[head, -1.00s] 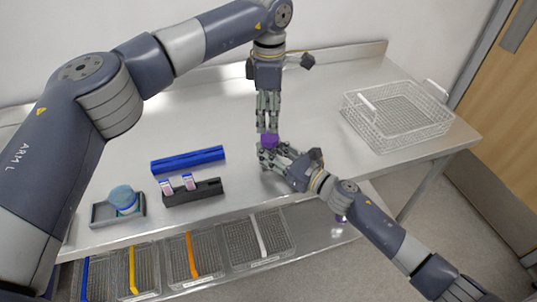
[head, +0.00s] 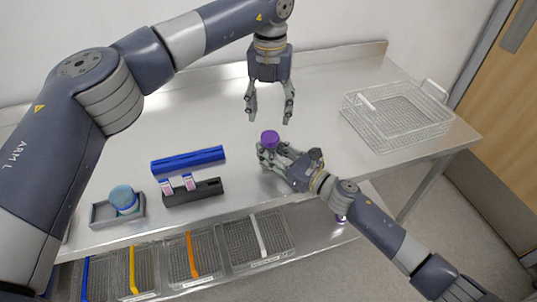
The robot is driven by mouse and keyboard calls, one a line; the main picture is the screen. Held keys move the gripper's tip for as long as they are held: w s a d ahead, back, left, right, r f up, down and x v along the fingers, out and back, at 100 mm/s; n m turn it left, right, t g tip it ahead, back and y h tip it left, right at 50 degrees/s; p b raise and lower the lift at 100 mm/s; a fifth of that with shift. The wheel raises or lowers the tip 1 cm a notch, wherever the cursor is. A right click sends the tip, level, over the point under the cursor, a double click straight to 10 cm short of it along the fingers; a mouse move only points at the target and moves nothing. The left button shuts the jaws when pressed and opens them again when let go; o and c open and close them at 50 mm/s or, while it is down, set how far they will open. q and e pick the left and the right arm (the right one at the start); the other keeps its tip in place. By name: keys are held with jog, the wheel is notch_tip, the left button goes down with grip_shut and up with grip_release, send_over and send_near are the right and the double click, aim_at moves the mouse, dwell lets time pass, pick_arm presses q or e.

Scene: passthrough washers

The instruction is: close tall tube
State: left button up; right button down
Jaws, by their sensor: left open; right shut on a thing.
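A purple cap (head: 270,138) shows at the top of the thing in my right gripper (head: 268,155). The tube body below the cap is mostly hidden by the fingers. The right gripper is shut on this tube above the table's front part. My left gripper (head: 270,112) is open and empty, pointing down, above and apart from the purple cap.
A blue rack (head: 188,160) and a black rack (head: 193,193) with small pink-and-white tubes stand to the left. A grey holder (head: 103,214) has a round teal-topped jar (head: 123,198). A wire basket (head: 395,115) sits at right. Several mesh trays (head: 258,241) lie below the front edge.

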aim_at(270, 136)
pick_arm(q)
jog(key=shift+n, duration=0.5)
notch_tip(270, 136, down, 8)
dwell(0.5)
jog(key=c, duration=1.1)
jog(key=m, duration=0.5)
jog(key=shift+m, duration=0.4)
jog(key=m, duration=0.4)
jog(key=o, duration=1.3)
jog(key=shift+c, duration=0.2)
